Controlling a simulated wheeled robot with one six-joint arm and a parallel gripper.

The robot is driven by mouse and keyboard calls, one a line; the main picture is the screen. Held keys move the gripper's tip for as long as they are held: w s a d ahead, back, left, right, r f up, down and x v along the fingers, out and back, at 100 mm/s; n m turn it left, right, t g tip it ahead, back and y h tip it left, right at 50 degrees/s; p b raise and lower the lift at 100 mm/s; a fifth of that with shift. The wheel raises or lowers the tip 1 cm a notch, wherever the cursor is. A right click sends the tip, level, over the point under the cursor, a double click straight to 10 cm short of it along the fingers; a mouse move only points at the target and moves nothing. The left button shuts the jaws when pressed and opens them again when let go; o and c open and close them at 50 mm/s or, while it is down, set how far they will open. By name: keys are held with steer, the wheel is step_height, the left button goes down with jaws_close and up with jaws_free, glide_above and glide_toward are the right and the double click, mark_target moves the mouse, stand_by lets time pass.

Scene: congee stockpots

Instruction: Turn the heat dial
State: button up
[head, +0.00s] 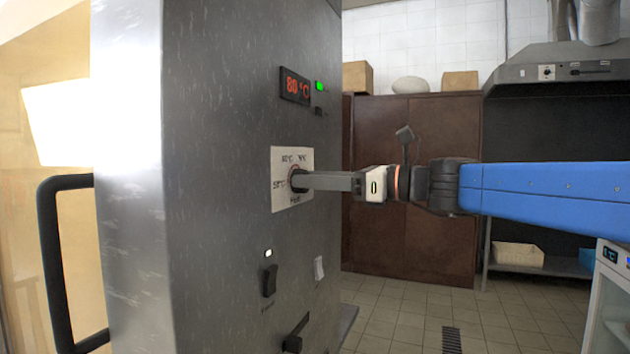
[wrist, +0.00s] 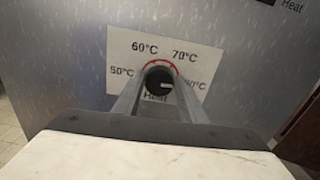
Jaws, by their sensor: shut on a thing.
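The heat dial (wrist: 159,82) is a round black knob with a red ring, on a white plate (wrist: 120,48) on the steel machine's front. The plate reads 50°C, 60°C and 70°C, with a partly hidden label at the right. A light mark on the knob points to the right in the wrist view. In the head view my gripper (head: 300,181) reaches in from the right and its fingertips cover most of the dial. My gripper is shut on the dial, with one finger on each side of it (wrist: 160,84). A red display (head: 295,85) above reads 80 °C.
A green light (head: 320,86) glows beside the display. Below the dial are a black switch (head: 269,281), a pale switch (head: 318,268) and a black lever (head: 296,334). A black handle (head: 50,240) projects at the left. Brown cabinets (head: 440,190) stand behind; tiled floor is open at right.

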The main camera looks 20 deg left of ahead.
steer(key=n, duration=1.5)
steer(key=f+n, duration=0.1)
steer(key=n, duration=0.7)
steer(key=shift+s, duration=0.2)
steer(key=shift+n, duration=0.3)
steer(key=o, duration=1)
steer(key=shift+r, duration=0.1)
